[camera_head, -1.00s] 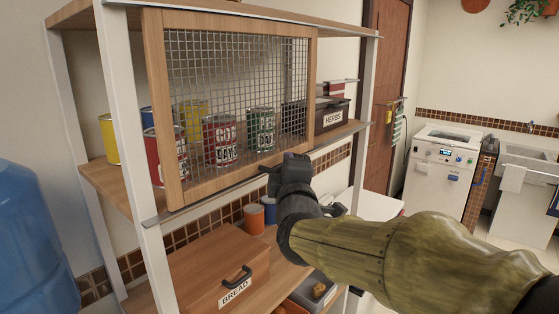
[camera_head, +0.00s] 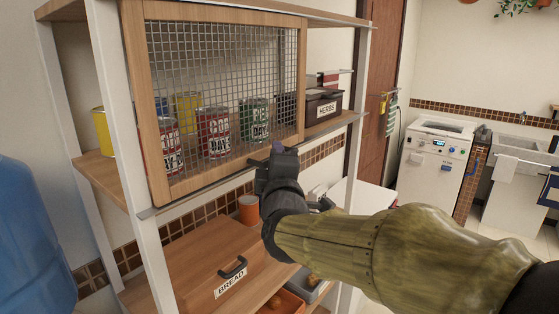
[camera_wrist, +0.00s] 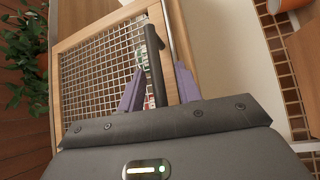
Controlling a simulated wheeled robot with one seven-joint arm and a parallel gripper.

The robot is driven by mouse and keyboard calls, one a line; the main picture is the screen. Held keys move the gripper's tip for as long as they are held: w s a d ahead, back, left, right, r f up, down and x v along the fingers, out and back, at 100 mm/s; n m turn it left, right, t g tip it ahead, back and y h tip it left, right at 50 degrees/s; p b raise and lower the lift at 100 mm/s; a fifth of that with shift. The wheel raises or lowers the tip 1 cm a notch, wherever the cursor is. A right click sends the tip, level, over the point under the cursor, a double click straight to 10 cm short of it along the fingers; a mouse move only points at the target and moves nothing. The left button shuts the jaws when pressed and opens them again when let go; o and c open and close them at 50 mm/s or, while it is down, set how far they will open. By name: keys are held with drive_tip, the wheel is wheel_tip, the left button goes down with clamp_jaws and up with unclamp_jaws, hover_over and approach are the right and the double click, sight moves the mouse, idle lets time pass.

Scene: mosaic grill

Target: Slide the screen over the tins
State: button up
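The screen (camera_head: 130,99), a wood-framed wire mesh panel, stands upright at the front of the upper shelf. Behind its mesh are a red tin (camera_head: 213,133), a green tin (camera_head: 254,121), another red tin at the left and a yellow tin. Another yellow tin (camera_head: 100,130) shows left of the screen. My gripper (camera_head: 272,158) is at the screen's lower right edge. In the wrist view, its two purple fingers (camera_wrist: 160,88) stand apart, with the black handle (camera_wrist: 153,60) between them; a gap shows beside the handle. Whether either finger touches it is unclear.
A white post (camera_head: 107,90) stands at the shelf's left front. A dark HERBS box (camera_head: 322,106) sits right of the screen. The wooden BREAD bin (camera_head: 195,262) and an orange can (camera_head: 249,209) are on the shelf below. A blue bottle (camera_head: 30,240) is at far left.

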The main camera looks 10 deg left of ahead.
drive_tip(key=shift+s+a, duration=0.1)
drive_tip(key=shift+s, duration=0.15)
drive_tip(key=v, duration=1.7)
drive_tip(key=shift+p, duration=0.4)
